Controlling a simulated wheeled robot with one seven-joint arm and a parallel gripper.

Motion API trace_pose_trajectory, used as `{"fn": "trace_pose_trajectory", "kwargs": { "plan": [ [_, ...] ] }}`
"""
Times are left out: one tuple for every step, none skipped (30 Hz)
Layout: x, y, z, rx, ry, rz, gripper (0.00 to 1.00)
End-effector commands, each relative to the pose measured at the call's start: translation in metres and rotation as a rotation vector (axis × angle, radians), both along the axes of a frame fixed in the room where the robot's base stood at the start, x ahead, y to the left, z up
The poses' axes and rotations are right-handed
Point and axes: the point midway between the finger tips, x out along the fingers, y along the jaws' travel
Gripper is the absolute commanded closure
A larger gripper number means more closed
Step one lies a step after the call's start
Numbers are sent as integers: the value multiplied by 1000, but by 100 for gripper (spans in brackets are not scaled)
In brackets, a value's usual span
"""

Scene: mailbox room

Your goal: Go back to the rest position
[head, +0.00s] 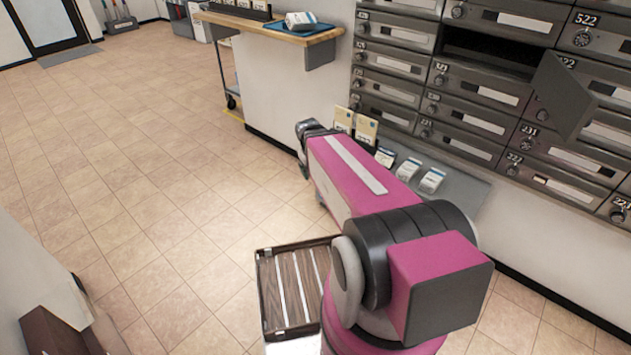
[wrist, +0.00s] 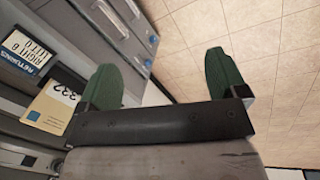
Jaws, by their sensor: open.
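My gripper (wrist: 165,85) shows in the wrist view with its two green fingers wide apart. It is open, with nothing between the fingers. In the head view my pink arm reaches forward and its far end is beside the mailbox wall; the fingers are mostly hidden there. The mailbox wall (head: 481,96) has rows of grey numbered doors. One door (head: 563,96) in the upper right stands open, showing a dark compartment (head: 492,47).
A grey ledge (head: 465,186) below the mailboxes holds several small packets (head: 432,180) and yellow cards (head: 366,129). A slatted tray (head: 290,290) sits near my arm. A wooden counter (head: 262,27) with a blue tray (head: 300,31) stands behind. The tiled floor (head: 130,150) at left is clear.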

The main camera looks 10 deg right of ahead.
Motion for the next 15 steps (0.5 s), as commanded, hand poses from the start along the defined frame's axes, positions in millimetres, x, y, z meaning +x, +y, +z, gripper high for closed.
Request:
{"fn": "trace_pose_trajectory", "kwargs": {
  "plan": [
    [-24, 3, -3, 56, 8, -73, 9],
    [-32, 6, -5, 87, 12, -113, 9],
    [-41, 10, -7, 120, 17, -158, 9],
    [-45, 11, -8, 140, 21, -187, 9],
    [-49, 13, -9, 157, 24, -209, 9],
    [-52, 15, -10, 173, 27, -231, 9],
    [-53, 16, -10, 181, 29, -242, 9],
    [-54, 16, -11, 186, 30, -250, 9],
    [-54, 17, -11, 189, 31, -255, 9],
    [-54, 17, -11, 190, 31, -257, 9],
    [-54, 17, -11, 190, 31, -256, 9],
    [-53, 17, -11, 191, 30, -255, 9],
    [-53, 17, -11, 190, 30, -255, 9],
    [-53, 17, -11, 190, 30, -254, 9],
    [-53, 17, -11, 190, 30, -254, 9]
  ]
}}
